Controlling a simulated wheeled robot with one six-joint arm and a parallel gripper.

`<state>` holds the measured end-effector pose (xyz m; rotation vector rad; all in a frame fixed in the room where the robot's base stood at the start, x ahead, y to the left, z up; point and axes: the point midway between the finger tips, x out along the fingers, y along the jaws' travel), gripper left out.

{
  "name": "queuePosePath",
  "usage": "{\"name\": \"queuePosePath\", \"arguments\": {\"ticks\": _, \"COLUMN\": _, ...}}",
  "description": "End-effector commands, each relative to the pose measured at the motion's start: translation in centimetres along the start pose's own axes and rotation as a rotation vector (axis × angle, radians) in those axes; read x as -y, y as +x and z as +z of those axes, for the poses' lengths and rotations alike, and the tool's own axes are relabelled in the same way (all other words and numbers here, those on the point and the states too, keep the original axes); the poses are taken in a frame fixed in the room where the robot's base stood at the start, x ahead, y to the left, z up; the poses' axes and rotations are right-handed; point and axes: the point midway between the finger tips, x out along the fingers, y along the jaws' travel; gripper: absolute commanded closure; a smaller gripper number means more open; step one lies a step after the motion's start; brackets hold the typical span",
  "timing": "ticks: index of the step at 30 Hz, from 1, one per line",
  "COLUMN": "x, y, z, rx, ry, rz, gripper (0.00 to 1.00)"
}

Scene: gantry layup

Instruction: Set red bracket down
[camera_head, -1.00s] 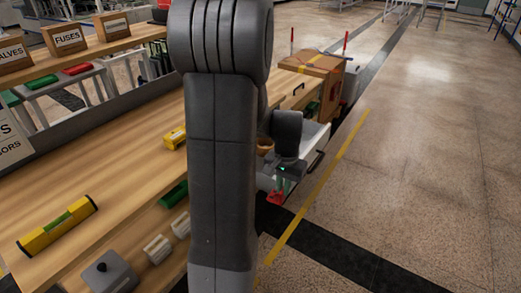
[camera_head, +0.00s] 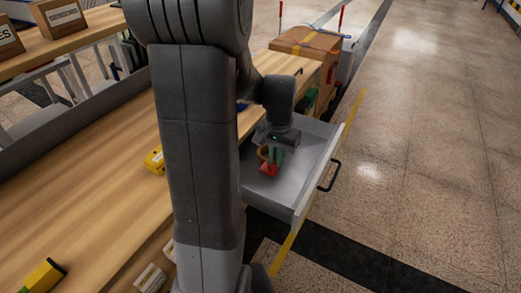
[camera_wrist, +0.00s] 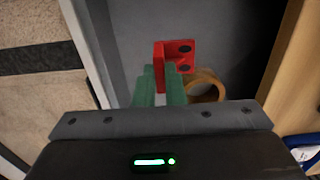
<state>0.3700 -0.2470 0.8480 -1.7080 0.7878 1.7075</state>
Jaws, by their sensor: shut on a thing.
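The red bracket (camera_head: 268,170) is an L-shaped piece with dark holes; it also shows in the wrist view (camera_wrist: 178,50). My gripper (camera_head: 275,155) has green fingers and is shut on the bracket; the fingertips also show in the wrist view (camera_wrist: 163,72). The bracket is over the inside of an open grey drawer (camera_head: 264,189). I cannot tell whether it touches the drawer floor. A tan ring, like a tape roll (camera_wrist: 207,84), lies in the drawer beside the bracket, partly hidden by my gripper.
The drawer sticks out from the wooden bench (camera_head: 90,190), with a dark handle (camera_head: 329,176) on its front. A yellow item (camera_head: 154,161) lies on the bench. A cardboard box (camera_head: 306,42) stands beyond. The floor at right is clear.

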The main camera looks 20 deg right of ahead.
Motion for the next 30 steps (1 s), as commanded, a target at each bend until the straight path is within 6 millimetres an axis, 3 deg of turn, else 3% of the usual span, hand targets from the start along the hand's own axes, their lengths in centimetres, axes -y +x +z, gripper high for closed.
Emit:
{"name": "queuePosePath", "arguments": {"ticks": 6, "x": -0.1, "y": 4.2, "z": 0.1, "rx": 0.006, "ry": 0.0, "rz": 0.002, "gripper": 1.0}}
{"name": "queuePosePath", "arguments": {"ticks": 14, "x": 0.0, "y": 6.5, "z": 0.0, "rx": 0.002, "ry": 0.0, "rz": 0.001, "gripper": 1.0}}
{"name": "queuePosePath", "arguments": {"ticks": 20, "x": 0.0, "y": 9.3, "z": 0.1, "rx": 0.004, "ry": 0.0, "rz": 0.002, "gripper": 1.0}}
{"name": "queuePosePath", "arguments": {"ticks": 30, "x": 0.0, "y": 9.9, "z": 0.0, "rx": 0.0, "ry": 0.0, "rz": 0.0, "gripper": 1.0}}
